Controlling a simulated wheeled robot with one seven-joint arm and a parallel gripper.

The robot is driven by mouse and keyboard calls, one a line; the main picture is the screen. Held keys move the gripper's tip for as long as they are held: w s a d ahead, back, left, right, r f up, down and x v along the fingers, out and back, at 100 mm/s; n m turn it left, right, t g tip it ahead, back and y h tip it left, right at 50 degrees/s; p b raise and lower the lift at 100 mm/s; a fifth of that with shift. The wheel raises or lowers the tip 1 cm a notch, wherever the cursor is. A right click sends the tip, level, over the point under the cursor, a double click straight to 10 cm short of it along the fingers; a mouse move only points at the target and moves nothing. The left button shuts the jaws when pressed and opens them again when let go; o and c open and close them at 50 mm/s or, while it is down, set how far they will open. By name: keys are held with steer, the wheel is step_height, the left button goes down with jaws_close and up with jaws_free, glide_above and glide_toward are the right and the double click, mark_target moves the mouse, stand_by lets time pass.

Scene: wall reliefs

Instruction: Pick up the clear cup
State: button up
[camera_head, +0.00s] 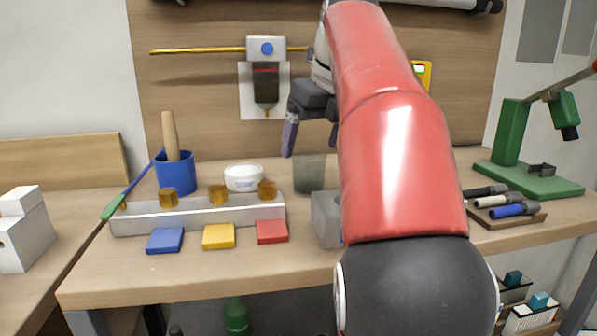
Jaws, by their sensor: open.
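The clear cup (309,174) looks grey-green and see-through. It stands upright on the wooden table, right of the white bowl. My gripper (309,152) hangs above the cup with its fingers pointing down. The fingers are apart and nothing is between them. The left finger shows in full above and left of the cup; the right finger is partly hidden by my red arm. I cannot tell the exact depth between gripper and cup. My arm covers the area just right of the cup.
A white bowl (244,178) and a blue mortar with a pestle (175,172) stand to the left. A long grey rack (200,218) holds amber pieces, with coloured squares in front. A grey block (326,219) stands before the cup. A green stand (512,150) is at right.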

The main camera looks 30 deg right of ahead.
mark_target(307, 168)
steer(key=b+x, duration=0.2)
steer(key=x, duration=0.5)
steer(key=shift+w+d+f, duration=0.1)
steer(key=shift+d, duration=0.05)
steer(key=c, duration=1.1)
steer(key=shift+o, duration=0.2)
step_height(307, 168, up, 10)
steer(key=p, duration=0.2)
steer(key=shift+p, duration=0.35)
